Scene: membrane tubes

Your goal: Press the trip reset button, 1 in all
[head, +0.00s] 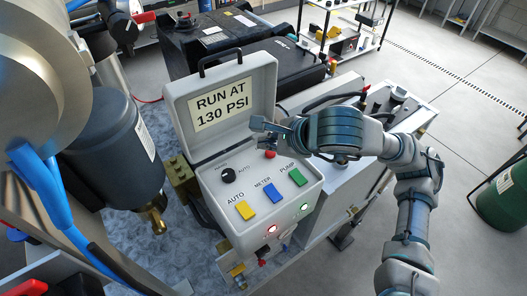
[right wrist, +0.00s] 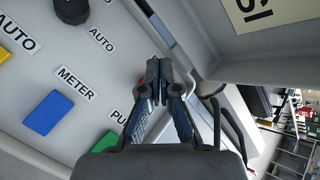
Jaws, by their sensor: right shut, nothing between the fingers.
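A light grey control box (head: 218,187) stands open, its lid raised and marked "RUN AT 130 PSI". On its panel a red button (head: 270,154) sits near the hinge side, just below my right gripper in the head view. Any label beside it is hidden. My right gripper (head: 262,128) is shut and empty, reaching in from the right over the panel's back edge. In the right wrist view its closed fingertips (right wrist: 157,82) point at the panel near the lid hinge and mostly cover the red button. Whether they touch it, I cannot tell. My left gripper is out of view.
The panel also carries a black knob (head: 228,175) and yellow (head: 244,210), blue (head: 269,194) and green (head: 297,177) buttons labelled AUTO, METER and PUMP. The raised lid (head: 250,75) stands close behind my right gripper. A dark filter housing (head: 118,150) is at left.

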